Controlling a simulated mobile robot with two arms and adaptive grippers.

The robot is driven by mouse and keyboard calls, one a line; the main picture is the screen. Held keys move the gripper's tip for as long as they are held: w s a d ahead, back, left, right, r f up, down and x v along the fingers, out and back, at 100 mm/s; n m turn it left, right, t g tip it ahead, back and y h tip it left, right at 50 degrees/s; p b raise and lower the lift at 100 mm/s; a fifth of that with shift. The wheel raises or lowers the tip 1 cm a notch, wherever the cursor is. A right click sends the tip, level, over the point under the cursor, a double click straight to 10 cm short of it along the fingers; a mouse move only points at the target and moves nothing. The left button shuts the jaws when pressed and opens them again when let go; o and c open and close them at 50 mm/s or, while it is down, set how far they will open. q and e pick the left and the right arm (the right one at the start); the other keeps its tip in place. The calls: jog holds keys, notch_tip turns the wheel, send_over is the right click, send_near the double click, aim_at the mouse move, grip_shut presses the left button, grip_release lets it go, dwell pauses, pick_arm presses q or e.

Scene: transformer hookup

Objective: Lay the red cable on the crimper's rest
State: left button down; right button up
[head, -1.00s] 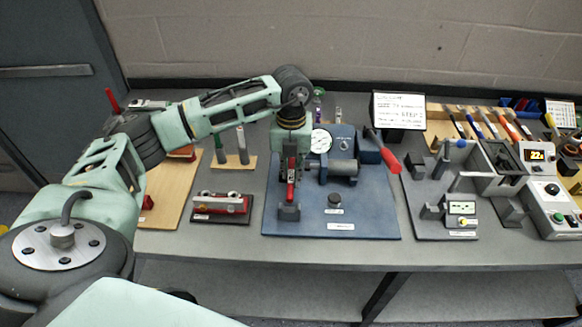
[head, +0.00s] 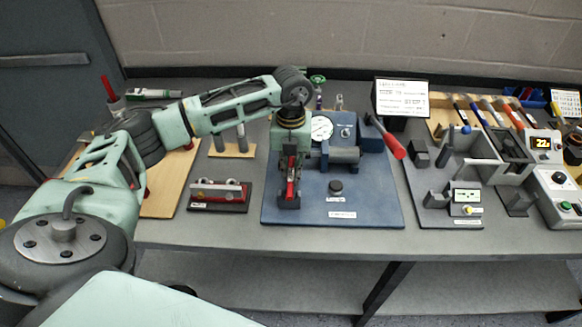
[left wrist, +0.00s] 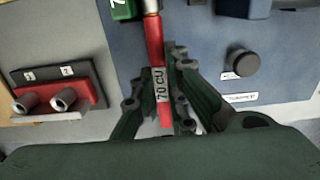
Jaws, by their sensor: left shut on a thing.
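The red cable (head: 291,188) is held in my left gripper (head: 290,165), over the left part of the blue crimper plate (head: 370,205). In the left wrist view the cable (left wrist: 154,40) carries a "70 CU" label and has a brass-coloured end at the top, beside a green block (left wrist: 122,9). The left gripper (left wrist: 172,95) is shut on the cable near the label. A small dark block (head: 289,203), possibly the rest, stands at the plate's front under the cable's near end. I cannot tell whether the cable touches it. My right gripper is not in view.
The crimper has a gauge (head: 321,128) and a red-handled lever (head: 393,145) right of my gripper. A dark stand with red and silver parts (head: 219,194) sits left of the plate. A grey fixture (head: 450,190) stands to the right. The plate's front right is mostly clear, apart from a black knob (head: 335,187).

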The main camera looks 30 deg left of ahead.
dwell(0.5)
pick_arm(q)
jog(key=shift+f+b, duration=0.25)
jog(key=shift+b, duration=0.05)
jog(key=c, duration=1.7)
grip_release()
jog(key=shift+o, duration=0.2)
jog(key=shift+r+p, duration=2.25)
jog(key=shift+r, duration=1.3)
jog(key=shift+f, duration=0.1)
